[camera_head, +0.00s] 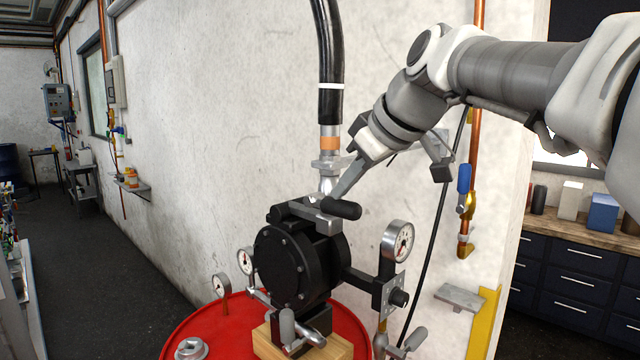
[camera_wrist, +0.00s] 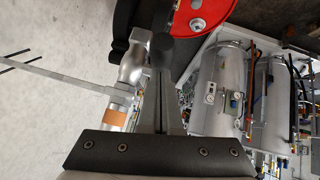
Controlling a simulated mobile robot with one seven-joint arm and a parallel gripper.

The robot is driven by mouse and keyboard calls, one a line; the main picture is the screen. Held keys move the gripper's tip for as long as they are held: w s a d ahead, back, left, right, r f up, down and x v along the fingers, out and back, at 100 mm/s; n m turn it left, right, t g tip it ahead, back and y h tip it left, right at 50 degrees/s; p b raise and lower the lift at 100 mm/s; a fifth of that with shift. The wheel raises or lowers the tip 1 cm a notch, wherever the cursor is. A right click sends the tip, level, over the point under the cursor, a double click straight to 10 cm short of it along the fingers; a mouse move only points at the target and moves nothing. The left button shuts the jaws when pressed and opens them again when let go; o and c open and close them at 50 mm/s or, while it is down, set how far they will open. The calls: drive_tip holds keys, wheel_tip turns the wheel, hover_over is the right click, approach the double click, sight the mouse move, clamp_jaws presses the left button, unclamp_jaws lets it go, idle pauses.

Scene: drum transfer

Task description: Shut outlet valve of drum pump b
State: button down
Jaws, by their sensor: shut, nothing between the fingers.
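A black drum pump (camera_head: 290,262) stands over a red drum (camera_head: 208,325). On its top outlet is a silver valve (camera_head: 330,167) with a metal lever ending in a dark grip (camera_head: 343,209). The lever lies roughly level, its grip pointing right. A black hose with an orange band (camera_head: 330,144) rises above. My gripper (camera_head: 336,194) comes down from the upper right, its closed fingers beside the lever, near the grip. In the wrist view the shut fingers (camera_wrist: 162,75) point at the dark grip (camera_wrist: 163,46); whether they touch it I cannot tell. No label names the pump.
Pressure gauges (camera_head: 398,241) stand around the pump. A copper pipe with a blue-handled valve (camera_head: 464,184) runs down the wall to the right. A lower grey lever (camera_head: 287,326) is at the pump's front. Silver tanks (camera_wrist: 220,85) show in the wrist view.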

drive_tip(key=shift+s+d+f+b, duration=0.1)
drive_tip(key=shift+d+f+b, duration=0.05)
drive_tip(key=shift+f+b, duration=0.75)
drive_tip(key=shift+f, duration=0.1)
drive_tip(key=r+p, duration=0.2)
drive_tip(key=r, duration=0.1)
drive_tip(key=r+p, duration=0.1)
drive_tip(key=r, duration=0.1)
drive_tip(key=shift+s+a+r+p, duration=0.1)
drive_tip(key=shift+s+a+p, duration=0.05)
drive_tip(key=shift+a+p, duration=0.2)
drive_tip(key=b+v, duration=0.1)
drive_tip(key=v, duration=0.9)
drive_tip(key=s+d+f+m+h+b, duration=0.1)
drive_tip(key=s+f, duration=0.4)
drive_tip(key=f, duration=0.7)
drive_tip(key=s+d+f+m+g+h+b, duration=0.1)
drive_tip(key=s+f+m, duration=0.4)
drive_tip(key=f, duration=0.7)
drive_tip(key=s+d+f+m+h+b, duration=0.2)
drive_tip(key=s+f, duration=0.5)
drive_tip(key=f, duration=0.6)
drive_tip(key=shift+d+m+g+h, duration=0.3)
drive_tip(key=shift+d+m+h, duration=0.2)
drive_tip(key=shift+d+m, duration=0.6)
